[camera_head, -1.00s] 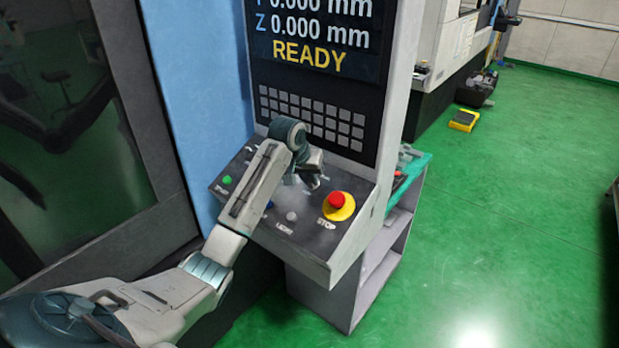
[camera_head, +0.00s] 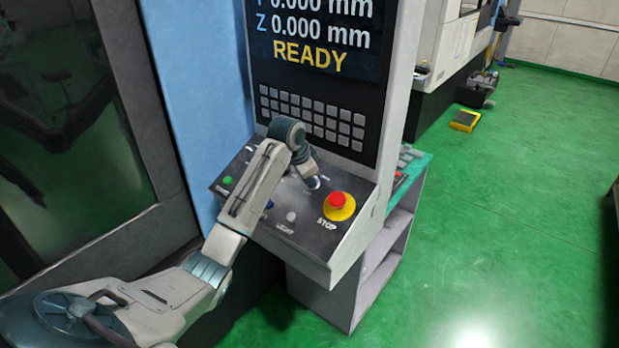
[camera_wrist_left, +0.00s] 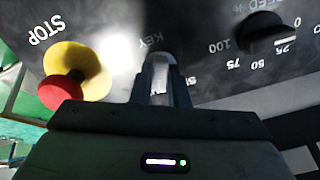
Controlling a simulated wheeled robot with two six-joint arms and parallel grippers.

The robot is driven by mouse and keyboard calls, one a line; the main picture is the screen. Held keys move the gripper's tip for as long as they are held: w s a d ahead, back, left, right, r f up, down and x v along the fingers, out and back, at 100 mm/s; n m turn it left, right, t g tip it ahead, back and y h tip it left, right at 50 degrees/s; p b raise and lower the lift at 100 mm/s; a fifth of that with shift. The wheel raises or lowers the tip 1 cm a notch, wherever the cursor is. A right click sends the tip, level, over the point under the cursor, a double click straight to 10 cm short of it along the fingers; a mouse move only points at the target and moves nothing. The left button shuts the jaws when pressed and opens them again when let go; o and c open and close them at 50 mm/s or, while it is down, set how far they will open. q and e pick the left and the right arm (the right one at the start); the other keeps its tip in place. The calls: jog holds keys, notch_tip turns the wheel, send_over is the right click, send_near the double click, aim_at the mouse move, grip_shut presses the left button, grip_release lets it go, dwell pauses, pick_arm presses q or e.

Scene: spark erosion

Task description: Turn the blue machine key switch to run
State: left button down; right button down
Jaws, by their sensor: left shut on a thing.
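The key switch is on the sloping control panel (camera_head: 300,232) of the blue machine, by the KEY label in the left wrist view. My left gripper (camera_head: 314,183) is down at the panel and shut on the key; its fingers (camera_wrist_left: 163,82) hide most of the key and switch. I cannot read which position the key is in. My right gripper is in neither view.
A red STOP button on a yellow base (camera_head: 338,205) is right of my left gripper. A green button (camera_head: 227,181) sits at the panel's left. In the wrist view a black speed knob (camera_wrist_left: 265,33) is right of the fingers. The screen (camera_head: 315,40) reads READY.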

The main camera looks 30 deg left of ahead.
pick_arm(q)
jog(key=shift+r+m, duration=0.1)
jog(key=shift+m, duration=0.5)
jog(key=c, duration=1.4)
grip_release()
jog(key=shift+s+r, duration=0.1)
jog(key=shift+r, duration=0.1)
jog(key=b+v, duration=0.3)
jog(key=v, duration=0.7)
jog(key=shift+s+a, duration=0.1)
jog(key=shift+s, duration=0.05)
